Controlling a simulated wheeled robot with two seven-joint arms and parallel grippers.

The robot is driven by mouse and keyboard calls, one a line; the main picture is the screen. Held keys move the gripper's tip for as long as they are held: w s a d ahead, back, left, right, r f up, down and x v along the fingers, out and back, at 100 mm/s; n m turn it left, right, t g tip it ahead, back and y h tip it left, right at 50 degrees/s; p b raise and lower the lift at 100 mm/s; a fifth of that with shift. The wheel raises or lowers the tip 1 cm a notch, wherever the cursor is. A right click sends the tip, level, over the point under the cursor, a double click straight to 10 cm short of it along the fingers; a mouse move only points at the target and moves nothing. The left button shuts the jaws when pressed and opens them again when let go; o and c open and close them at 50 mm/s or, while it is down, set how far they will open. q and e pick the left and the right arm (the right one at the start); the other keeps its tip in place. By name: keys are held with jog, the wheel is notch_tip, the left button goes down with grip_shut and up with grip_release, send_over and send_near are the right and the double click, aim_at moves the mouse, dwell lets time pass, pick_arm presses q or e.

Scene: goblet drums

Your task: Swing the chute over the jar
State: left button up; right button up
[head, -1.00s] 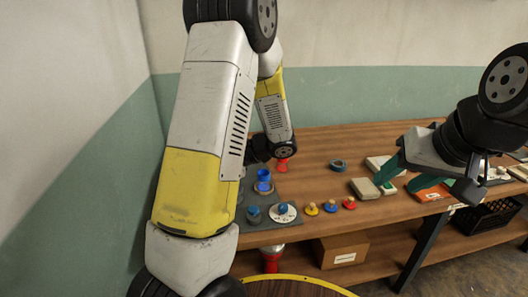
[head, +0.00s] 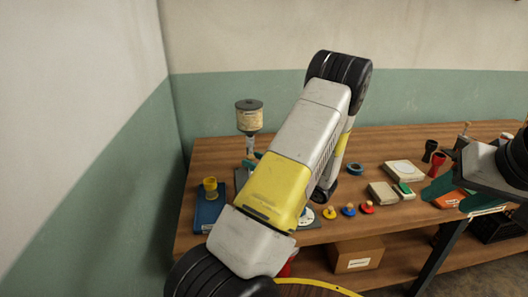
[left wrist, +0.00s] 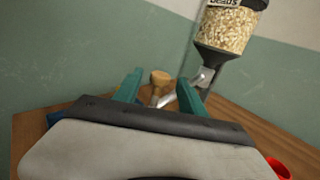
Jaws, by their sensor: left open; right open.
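A bead dispenser stands at the back left, its dark-lidded clear hopper (head: 249,116) full of pale beads; the hopper also shows in the left wrist view (left wrist: 226,28). Below it in that view is a metal chute piece (left wrist: 205,76). My left gripper (left wrist: 160,90) is open, its teal fingers on either side of a wooden knob (left wrist: 159,77) on a metal rod; contact cannot be told. In the head view my left arm hides most of this gripper. I cannot clearly make out the jar.
A cardboard box (head: 356,255) sits on the lower shelf.

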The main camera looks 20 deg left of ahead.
pick_arm(q)
jog(key=x, duration=0.5)
jog(key=shift+c, duration=0.2)
grip_shut()
dwell(1.2)
